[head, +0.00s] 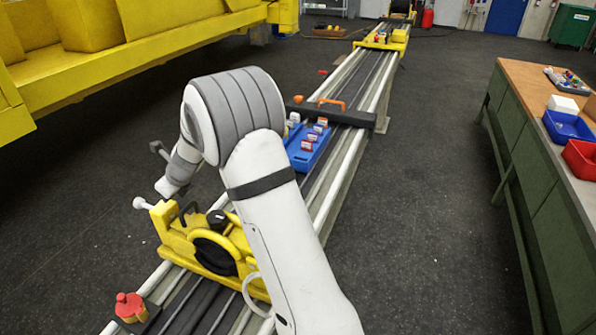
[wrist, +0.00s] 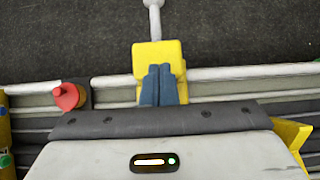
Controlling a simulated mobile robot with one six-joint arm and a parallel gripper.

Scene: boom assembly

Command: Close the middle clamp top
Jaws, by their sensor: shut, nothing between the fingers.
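A yellow clamp (head: 181,245) with a dark round opening sits on the rails in the lower left of the head view. A pale rod with a round end (head: 141,203) sticks out at its left. In the wrist view a yellow block (wrist: 149,55) with a grey-white rod (wrist: 155,20) lies just beyond my fingers; it looks like part of this clamp. My gripper (wrist: 157,70) has its two blue fingers together and empty, overlapping the block's near edge. I cannot tell whether they touch it. My arm hides part of the clamp in the head view.
A red knob (head: 130,306) stands at the rails' near end. A blue tray (head: 303,150) and a black crossbar with an orange handle (head: 331,104) sit farther along. A yellow structure (head: 130,55) stands at left, a workbench (head: 530,85) at right.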

